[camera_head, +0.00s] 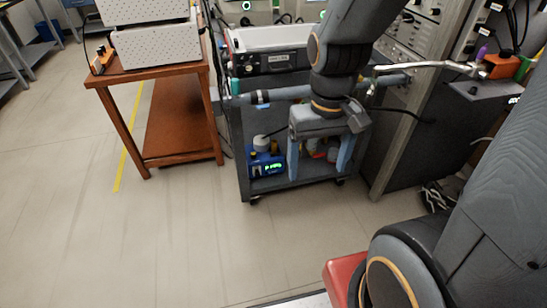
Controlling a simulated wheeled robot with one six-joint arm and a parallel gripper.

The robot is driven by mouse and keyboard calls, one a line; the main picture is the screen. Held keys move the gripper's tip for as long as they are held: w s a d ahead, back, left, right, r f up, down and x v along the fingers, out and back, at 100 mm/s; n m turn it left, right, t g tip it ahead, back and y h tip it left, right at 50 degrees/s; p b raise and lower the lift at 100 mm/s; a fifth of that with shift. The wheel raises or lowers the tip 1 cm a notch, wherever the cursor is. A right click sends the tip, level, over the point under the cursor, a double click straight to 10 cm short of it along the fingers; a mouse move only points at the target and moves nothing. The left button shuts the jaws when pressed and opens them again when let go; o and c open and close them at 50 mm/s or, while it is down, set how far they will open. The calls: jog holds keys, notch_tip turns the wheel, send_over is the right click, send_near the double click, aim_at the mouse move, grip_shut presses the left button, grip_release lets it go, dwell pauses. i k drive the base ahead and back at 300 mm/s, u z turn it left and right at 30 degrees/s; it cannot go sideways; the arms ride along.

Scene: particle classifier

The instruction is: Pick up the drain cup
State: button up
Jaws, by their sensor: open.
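My gripper (320,162) hangs pointing down in front of the dark cart, with its two blue-tipped fingers spread apart. Nothing shows held between the fingers. A blue device (263,163) with a green display and a white rounded top stands on the cart's lower shelf, left of the gripper. Small red and whitish items show on the same shelf behind the gripper and are partly hidden by it. I cannot tell which of these, if any, is the drain cup.
The dark cart (244,185) carries a white-topped instrument (270,62) above. A horizontal pipe (275,95) crosses its front. A brown wooden table (155,162) with white boxes stands left. A tall equipment rack is at right. The floor at front left is clear.

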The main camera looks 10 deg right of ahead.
aim_at(333, 156)
jog(key=z, duration=0.75)
